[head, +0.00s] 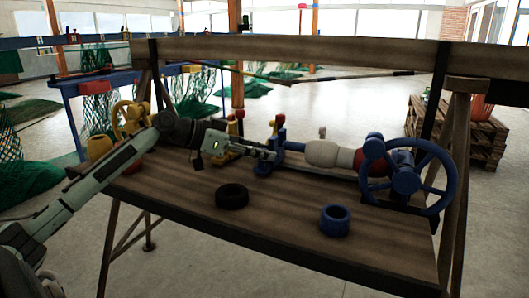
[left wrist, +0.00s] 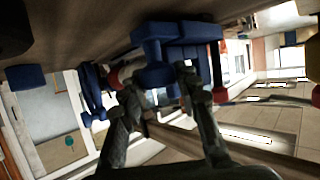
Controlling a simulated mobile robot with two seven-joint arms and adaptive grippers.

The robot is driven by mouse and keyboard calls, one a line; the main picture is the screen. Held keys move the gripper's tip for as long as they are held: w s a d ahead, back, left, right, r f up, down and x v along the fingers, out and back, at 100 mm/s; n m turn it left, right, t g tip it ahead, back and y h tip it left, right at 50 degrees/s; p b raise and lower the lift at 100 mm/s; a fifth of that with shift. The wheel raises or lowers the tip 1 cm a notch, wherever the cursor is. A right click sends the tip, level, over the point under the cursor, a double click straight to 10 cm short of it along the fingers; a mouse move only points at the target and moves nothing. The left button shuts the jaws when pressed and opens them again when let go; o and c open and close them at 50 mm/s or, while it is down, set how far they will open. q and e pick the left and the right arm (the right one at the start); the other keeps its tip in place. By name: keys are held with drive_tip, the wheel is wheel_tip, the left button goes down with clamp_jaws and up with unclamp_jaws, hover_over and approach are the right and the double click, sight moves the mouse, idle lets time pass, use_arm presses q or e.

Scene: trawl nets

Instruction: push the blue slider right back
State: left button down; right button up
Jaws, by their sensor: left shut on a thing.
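The blue slider (head: 264,169) is on the wooden bench, with an upright blue post at its right side. My left gripper (head: 272,154) reaches in from the left, level with the slider and just above its base. In the left wrist view, the blue slider (left wrist: 153,72) stands between the two fingers of my left gripper (left wrist: 158,84). The gripper is shut on it. The fingers partly hide the slider in the head view. My right gripper is not in view.
The wooden bench (head: 180,187) carries a black ring (head: 232,196) and a blue ring (head: 335,220) in front. A blue handwheel (head: 447,178) stands at the right, with a pale cylinder (head: 322,153) beside it.

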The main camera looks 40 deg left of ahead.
use_arm(q)
drive_tip(key=c, duration=1.1)
unclamp_jaws()
drive_tip(key=shift+a, duration=0.15)
drive_tip(key=v, duration=1.2)
drive_tip(key=shift+s, duration=0.1)
